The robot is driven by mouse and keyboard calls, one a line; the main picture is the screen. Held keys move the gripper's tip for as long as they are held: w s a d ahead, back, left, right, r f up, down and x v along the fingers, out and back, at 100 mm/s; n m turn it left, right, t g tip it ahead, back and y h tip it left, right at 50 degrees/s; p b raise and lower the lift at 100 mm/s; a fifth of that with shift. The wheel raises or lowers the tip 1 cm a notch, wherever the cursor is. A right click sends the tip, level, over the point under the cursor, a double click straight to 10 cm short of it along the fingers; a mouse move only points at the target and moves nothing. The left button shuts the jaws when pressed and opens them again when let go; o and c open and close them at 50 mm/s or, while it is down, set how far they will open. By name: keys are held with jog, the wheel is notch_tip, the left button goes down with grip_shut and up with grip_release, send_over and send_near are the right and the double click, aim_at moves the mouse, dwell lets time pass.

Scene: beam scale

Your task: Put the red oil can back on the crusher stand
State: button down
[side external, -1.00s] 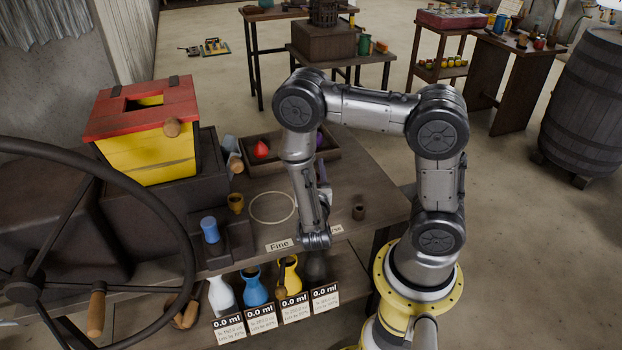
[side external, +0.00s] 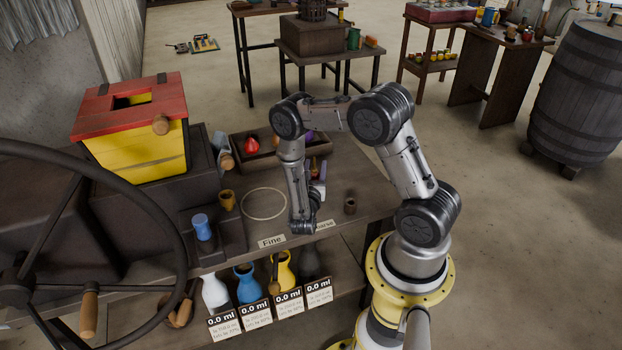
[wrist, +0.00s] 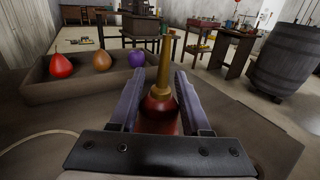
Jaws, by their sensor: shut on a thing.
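My gripper (wrist: 160,72) has its two purple fingers shut on the red oil can (wrist: 162,107) in the wrist view. In the side external view my gripper (side external: 318,180) is over the right part of the workbench, by the tray's near right corner. The can is small and partly hidden there. A low table at the back bears a dark wooden block (side external: 316,38) with a cage-like device; I cannot tell if this is the crusher stand.
A tray (side external: 243,166) with red, orange and purple bulbs lies left of my gripper. A green can (side external: 354,39) stands on the back table. A barrel (side external: 575,95) stands right; open floor lies between.

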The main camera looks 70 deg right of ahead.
aim_at(312, 170)
jog(key=f, duration=0.1)
jog(key=w+d+f, duration=0.1)
jog(key=f, duration=0.1)
jog(key=shift+w+d, duration=0.3)
jog(key=shift+w, duration=0.1)
jog(key=shift+w+f, duration=0.15)
jog(key=shift+f, duration=1.45)
jog(key=shift+f, duration=0.1)
jog(key=shift+c, duration=1.8)
grip_release()
